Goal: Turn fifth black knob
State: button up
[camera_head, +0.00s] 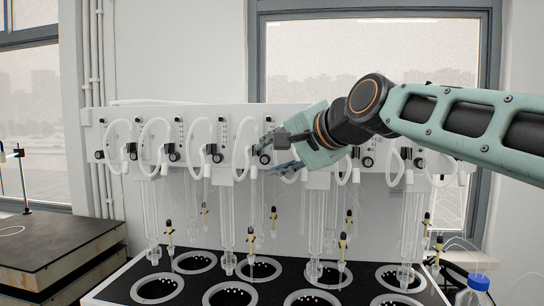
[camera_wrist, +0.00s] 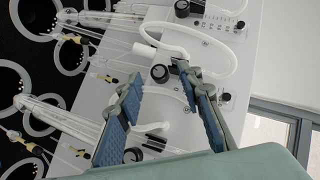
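A row of black knobs runs along the white distiller panel (camera_head: 200,115) in the head view. Counting the lower row from the left, the fifth black knob (camera_head: 265,158) is by my gripper's fingertips. My gripper (camera_head: 268,153) reaches in from the right and is open. In the wrist view, a round black knob (camera_wrist: 160,73) lies just beyond the gap between my open fingers (camera_wrist: 156,85), nearer the right fingertip. I cannot tell whether a finger touches it. Nothing is held. My gripper hides part of the panel to the right.
White looped tubes (camera_head: 155,135) hang close around the knobs. Glass tubes (camera_head: 227,220) stand below, above a black deck with white rings (camera_head: 160,288). Another black knob (camera_head: 217,157) is left of my gripper. A blue-capped bottle (camera_head: 477,285) stands at the lower right.

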jog(key=shift+w+a+f, duration=0.1)
jog(key=shift+w, duration=0.05)
jog(key=shift+c, duration=0.6)
grip_shut()
jog(key=p, duration=0.2)
jog(key=shift+r+n+g+h+p, duration=0.3)
jog(key=shift+r+h, duration=0.1)
jog(key=n+h+p, duration=0.1)
jog(key=p, duration=0.1)
jog(key=shift+a+r+g+h+p, duration=0.1)
jog(key=shift+a+g+h+p, duration=0.05)
jog(key=shift+g+h+p, duration=0.45)
jog(key=shift+p, duration=0.15)
jog(key=shift+a+n, duration=0.1)
jog(key=shift+n, duration=0.2)
